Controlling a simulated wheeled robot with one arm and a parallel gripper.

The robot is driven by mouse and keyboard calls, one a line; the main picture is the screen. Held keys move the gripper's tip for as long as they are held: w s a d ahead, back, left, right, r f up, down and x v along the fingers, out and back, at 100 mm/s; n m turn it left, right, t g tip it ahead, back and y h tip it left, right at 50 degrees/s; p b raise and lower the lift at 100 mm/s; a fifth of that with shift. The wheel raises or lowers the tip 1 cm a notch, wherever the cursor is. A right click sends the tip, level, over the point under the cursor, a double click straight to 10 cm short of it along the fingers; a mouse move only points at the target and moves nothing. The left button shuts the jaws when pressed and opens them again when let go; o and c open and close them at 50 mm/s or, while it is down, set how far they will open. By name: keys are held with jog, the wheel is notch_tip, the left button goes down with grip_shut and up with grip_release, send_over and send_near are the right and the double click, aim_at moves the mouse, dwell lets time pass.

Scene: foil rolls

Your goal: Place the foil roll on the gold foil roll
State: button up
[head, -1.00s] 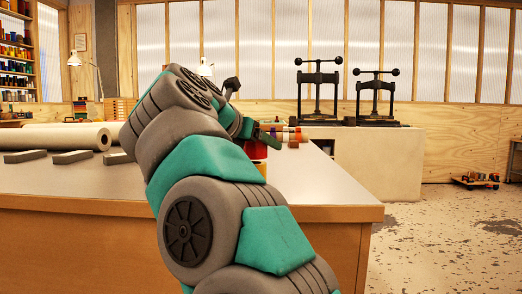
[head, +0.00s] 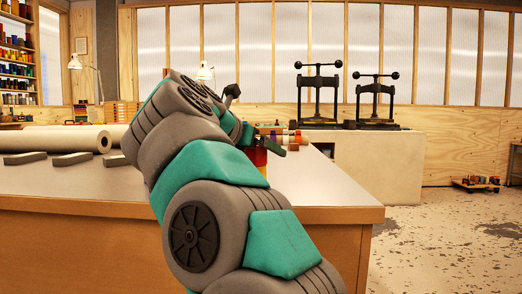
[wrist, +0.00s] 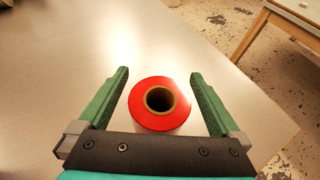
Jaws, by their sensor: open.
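The red foil roll (wrist: 142,98) stands upright with its open cardboard core facing up in the wrist view. In the head view the red roll (head: 257,157) sits on top of a yellow-gold roll (head: 262,171), partly hidden behind my arm. The gold roll cannot be made out in the wrist view. My gripper (wrist: 160,74) is open, its two green fingers on either side of the red roll in the picture with a gap at each side. In the head view my gripper (head: 272,139) is just above the red roll.
The rolls stand on a pale table (head: 320,190) near its right end. Several small rolls (head: 292,136) lie behind my gripper. A long paper roll (head: 60,139) and grey bars (head: 72,159) lie at left. Two black presses (head: 320,95) stand on a bench behind.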

jog(key=shift+r, duration=0.15)
jog(key=shift+s+a+r, duration=0.1)
jog(key=shift+s, duration=0.05)
jog(key=v, duration=1.1)
jog(key=shift+s+a+r, duration=0.15)
jog(key=shift+s+r, duration=0.05)
jog(key=shift+s, duration=0.05)
